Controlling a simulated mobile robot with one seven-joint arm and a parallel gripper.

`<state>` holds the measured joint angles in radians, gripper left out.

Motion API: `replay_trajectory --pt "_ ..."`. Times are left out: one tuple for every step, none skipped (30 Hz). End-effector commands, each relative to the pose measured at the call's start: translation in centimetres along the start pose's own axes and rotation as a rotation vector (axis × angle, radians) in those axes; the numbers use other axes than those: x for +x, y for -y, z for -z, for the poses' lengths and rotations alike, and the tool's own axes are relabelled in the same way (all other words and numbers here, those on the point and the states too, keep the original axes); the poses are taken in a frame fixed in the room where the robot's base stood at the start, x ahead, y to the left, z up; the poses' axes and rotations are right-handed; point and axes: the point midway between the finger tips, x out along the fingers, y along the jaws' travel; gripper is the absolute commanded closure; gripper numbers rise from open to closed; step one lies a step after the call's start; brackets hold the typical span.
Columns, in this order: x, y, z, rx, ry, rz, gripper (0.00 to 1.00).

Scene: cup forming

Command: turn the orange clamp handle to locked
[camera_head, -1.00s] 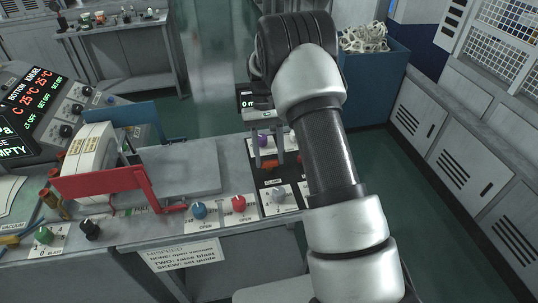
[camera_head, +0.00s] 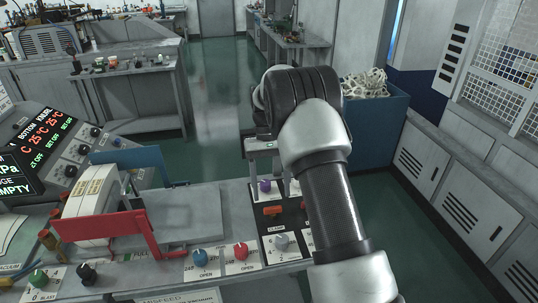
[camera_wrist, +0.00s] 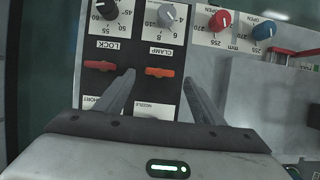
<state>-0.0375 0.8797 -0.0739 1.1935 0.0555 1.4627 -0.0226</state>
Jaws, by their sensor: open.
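The orange clamp handle (camera_wrist: 160,72) lies crosswise on a black panel strip, next to the label CLAMP in the wrist view. In the head view it is a small orange bar (camera_head: 272,210). My gripper (camera_wrist: 159,78) is open and empty. Its fingers reach over the panel, with one tip on each side of the clamp handle in the picture. I cannot tell how high the tips are above the panel. In the head view my gripper (camera_head: 268,182) appears just beyond the handle, with the arm at right.
A redder handle (camera_wrist: 99,66) sits beside it, labelled LOCK. A grey knob (camera_wrist: 167,14), black knob (camera_wrist: 106,8), red knob (camera_wrist: 220,20) and blue knob (camera_wrist: 263,29) are close. A red guide (camera_head: 110,226) stands at left.

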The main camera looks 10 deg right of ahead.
Motion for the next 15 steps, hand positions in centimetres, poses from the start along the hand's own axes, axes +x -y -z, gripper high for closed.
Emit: replay_trajectory --pt "-1.3 0.0 0.1 0.0 -0.006 0.0 0.38" --pt "-2.1 0.0 0.1 0.0 -0.006 0.0 0.38" --pt "-3.1 0.0 0.1 0.0 -0.006 0.0 0.38" --pt "-3.9 0.0 0.1 0.0 -0.006 0.0 0.38" --pt "-4.6 0.0 0.1 0.0 -0.006 0.0 0.38" --pt "-5.7 0.0 0.1 0.0 -0.006 0.001 0.38" --pt "-6.4 0.0 0.1 0.0 -0.007 0.0 0.38" --pt "-7.2 0.0 0.1 0.0 -0.007 0.0 0.38" --pt "-8.1 0.0 0.1 0.0 -0.006 0.0 0.38" --pt "-8.8 0.0 0.1 0.0 -0.005 0.0 0.38" --pt "-9.4 0.0 0.1 0.0 -0.005 0.0 0.38" --pt "-10.2 0.0 0.1 0.0 -0.004 0.0 0.38" --pt "-10.7 0.0 0.0 0.0 -0.004 0.0 0.38" --pt "-11.2 0.0 0.0 0.0 -0.003 0.0 0.38" --pt "-11.7 0.0 0.1 0.0 -0.004 0.0 0.38"
